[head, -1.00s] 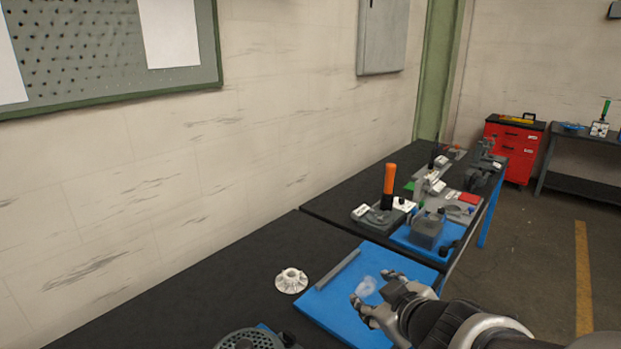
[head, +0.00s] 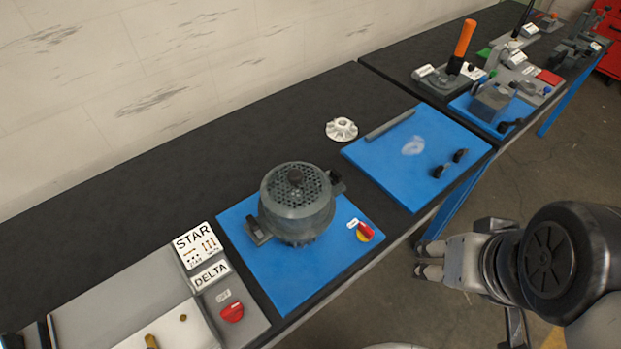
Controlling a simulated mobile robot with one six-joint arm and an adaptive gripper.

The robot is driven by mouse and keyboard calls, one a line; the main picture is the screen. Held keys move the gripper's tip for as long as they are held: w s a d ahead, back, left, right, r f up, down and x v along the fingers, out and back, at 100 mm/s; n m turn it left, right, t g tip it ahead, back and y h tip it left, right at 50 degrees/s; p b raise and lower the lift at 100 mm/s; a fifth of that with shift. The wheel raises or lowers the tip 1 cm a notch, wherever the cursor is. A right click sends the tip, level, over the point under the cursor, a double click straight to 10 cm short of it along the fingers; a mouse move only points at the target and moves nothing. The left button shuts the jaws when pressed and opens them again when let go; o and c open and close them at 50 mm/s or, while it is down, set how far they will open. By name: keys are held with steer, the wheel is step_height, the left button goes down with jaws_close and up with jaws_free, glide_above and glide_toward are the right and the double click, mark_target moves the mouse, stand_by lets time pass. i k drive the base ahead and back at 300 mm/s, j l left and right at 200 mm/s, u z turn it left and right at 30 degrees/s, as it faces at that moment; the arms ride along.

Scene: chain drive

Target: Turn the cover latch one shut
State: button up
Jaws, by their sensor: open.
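A grey motor-like unit with a round perforated cover (head: 298,187) stands on a blue mat (head: 240,263). A black knob sits in the middle of the cover. One dark latch-like piece (head: 257,231) juts from its left side and another (head: 338,186) from its right side. I cannot tell which is latch one, or whether either is shut. My gripper (head: 429,260) is at the lower right, beyond the bench's front edge and over the floor. It is open and empty, apart from the unit and its latches.
A white finned part (head: 341,129) lies behind. Another blue mat (head: 400,180) holds a grey bar and two black pieces.

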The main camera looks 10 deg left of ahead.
mark_target(255, 230)
steer(key=j+u, duration=0.1)
steer(key=u, duration=0.3)
steer(key=k+j+u, duration=0.1)
steer(key=u, duration=0.25)
steer(key=j+u, duration=0.2)
steer(key=u, duration=0.2)
steer(key=i+j+u, duration=0.1)
steer(key=u, duration=0.35)
